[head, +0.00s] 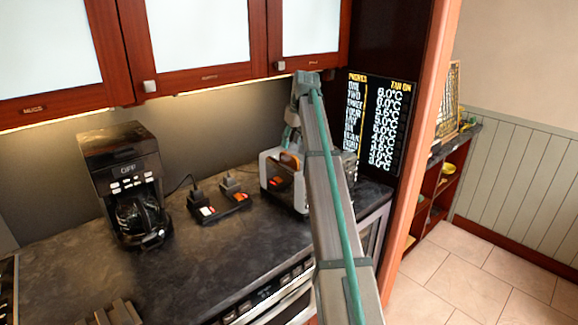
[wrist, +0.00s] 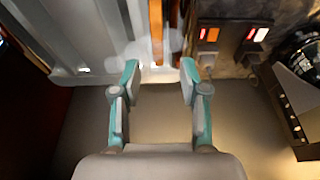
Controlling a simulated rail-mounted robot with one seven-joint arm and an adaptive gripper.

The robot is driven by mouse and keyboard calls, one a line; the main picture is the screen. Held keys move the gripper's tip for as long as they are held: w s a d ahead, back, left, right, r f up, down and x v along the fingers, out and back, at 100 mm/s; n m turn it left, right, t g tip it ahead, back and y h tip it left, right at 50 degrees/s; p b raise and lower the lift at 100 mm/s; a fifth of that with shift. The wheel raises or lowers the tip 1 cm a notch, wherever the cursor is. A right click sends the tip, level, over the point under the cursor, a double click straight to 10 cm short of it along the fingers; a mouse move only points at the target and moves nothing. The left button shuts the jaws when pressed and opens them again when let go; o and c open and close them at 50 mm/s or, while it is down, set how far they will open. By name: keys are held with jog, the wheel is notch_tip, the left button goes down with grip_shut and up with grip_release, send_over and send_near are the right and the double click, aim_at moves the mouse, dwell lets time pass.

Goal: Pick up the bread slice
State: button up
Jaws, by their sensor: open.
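A brown bread slice (head: 290,160) sticks up out of the silver toaster (head: 268,168) on the counter in the head view. In the head view my gripper (head: 291,133) is mostly hidden by my arm, close to the toaster and bread. My arm also covers the toaster's right part.
A power strip (head: 222,205) with plugs lies left of the toaster. A black coffee maker (head: 125,170) stands further left. Wall cabinets (head: 200,40) hang above, and a dark menu board (head: 376,120) stands at right. The front left counter (head: 80,265) has free room.

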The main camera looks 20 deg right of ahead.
aim_at(289, 154)
jog(key=shift+d+p+x, duration=0.1)
jog(key=shift+p+x, duration=0.45)
jog(key=shift+x, duration=0.85)
jog(key=shift+d+p+x, duration=0.15)
jog(key=shift+p+x, duration=0.4)
jog(key=shift+x, duration=0.8)
jog(key=shift+s, duration=0.15)
grip_shut()
